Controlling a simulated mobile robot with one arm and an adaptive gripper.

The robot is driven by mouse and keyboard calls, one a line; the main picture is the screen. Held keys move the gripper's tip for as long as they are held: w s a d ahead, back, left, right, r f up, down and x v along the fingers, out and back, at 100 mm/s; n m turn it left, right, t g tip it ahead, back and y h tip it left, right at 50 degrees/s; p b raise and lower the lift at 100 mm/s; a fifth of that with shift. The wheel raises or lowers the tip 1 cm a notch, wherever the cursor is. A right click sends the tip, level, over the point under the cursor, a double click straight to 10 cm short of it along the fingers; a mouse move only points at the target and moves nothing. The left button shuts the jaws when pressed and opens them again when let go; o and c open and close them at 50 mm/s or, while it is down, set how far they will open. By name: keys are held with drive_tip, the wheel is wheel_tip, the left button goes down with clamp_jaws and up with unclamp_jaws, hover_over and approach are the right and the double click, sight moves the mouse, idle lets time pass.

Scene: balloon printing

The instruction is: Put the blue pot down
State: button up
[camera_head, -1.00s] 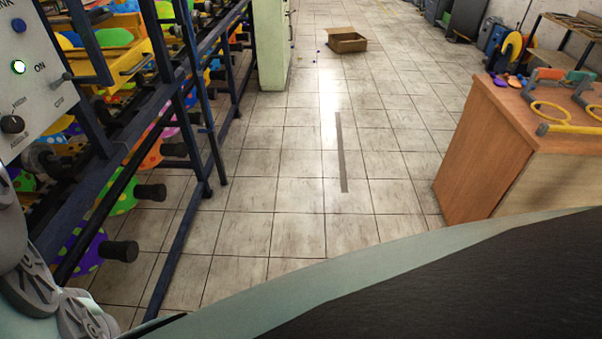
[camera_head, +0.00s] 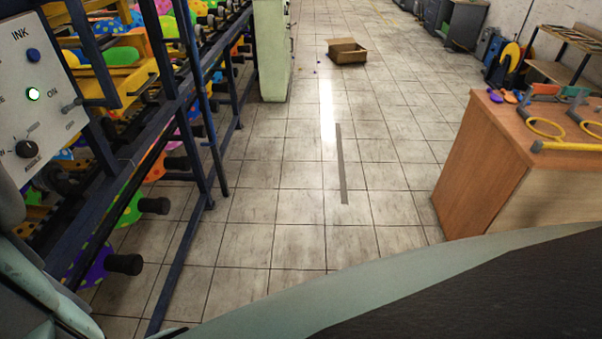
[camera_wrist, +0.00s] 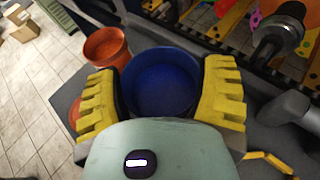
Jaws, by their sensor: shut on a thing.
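The blue pot (camera_wrist: 160,84) is in the wrist view, seen from above, round with an open top. My gripper (camera_wrist: 166,92) has its two yellow toothed fingers on the left and right sides of the pot and is shut on it. The pot's underside is hidden, so I cannot tell if it touches the dark surface below. The pot and gripper are not in the head view.
An orange pot (camera_wrist: 106,47) stands beside the blue pot on a dark grey surface (camera_wrist: 68,97).

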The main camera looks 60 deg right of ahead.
drive_tip(key=shift+w+a+f, duration=0.1)
drive_tip(key=shift+w+a, duration=0.15)
drive_tip(key=shift+a, duration=0.25)
drive_tip(key=shift+f, duration=1.75)
drive_tip(key=shift+d+f, duration=0.1)
drive_tip(key=shift+f, duration=0.05)
drive_tip(key=o, duration=1.2)
drive_tip(key=shift+o, duration=0.2)
drive_tip(key=shift+d+r, duration=0.35)
drive_tip(key=shift+d, duration=0.05)
drive_tip(key=b+v, duration=0.2)
drive_tip(key=v, duration=0.9)
